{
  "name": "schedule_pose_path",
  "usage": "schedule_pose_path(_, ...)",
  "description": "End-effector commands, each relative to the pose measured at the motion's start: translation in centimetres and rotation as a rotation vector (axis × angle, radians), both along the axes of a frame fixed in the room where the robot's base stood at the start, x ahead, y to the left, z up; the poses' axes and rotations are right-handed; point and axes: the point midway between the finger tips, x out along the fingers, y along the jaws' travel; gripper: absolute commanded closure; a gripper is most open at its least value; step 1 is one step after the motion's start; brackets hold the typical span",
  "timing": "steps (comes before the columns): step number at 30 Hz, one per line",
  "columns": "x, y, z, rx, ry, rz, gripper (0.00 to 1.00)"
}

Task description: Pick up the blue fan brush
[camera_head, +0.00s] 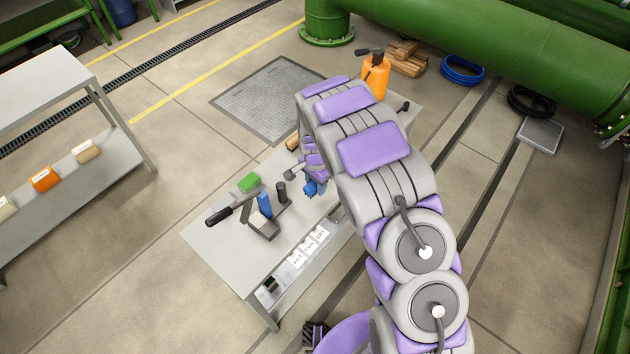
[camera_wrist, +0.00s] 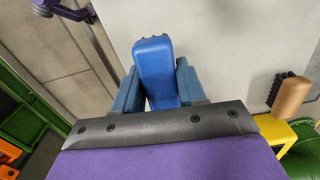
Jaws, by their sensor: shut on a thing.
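In the wrist view, a bright blue piece (camera_wrist: 154,62) with a notched end, which I take to be the blue fan brush, sits between the two dull blue fingers of my gripper (camera_wrist: 157,82). My gripper is shut on it. In the head view, my gripper (camera_head: 313,188) is over the right part of the grey table (camera_head: 215,245). The blue there is small, and I cannot separate brush from fingers or tell whether the brush touches the table.
An orange sprayer (camera_head: 375,77) stands at the table's far end.

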Motion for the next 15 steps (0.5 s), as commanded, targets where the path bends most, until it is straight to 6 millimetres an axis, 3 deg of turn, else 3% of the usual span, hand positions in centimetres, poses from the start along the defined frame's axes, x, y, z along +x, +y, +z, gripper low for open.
schedule_pose_path(15, -9.6, -1.1, 1.1, 0.000, 0.003, 0.000, 0.90)
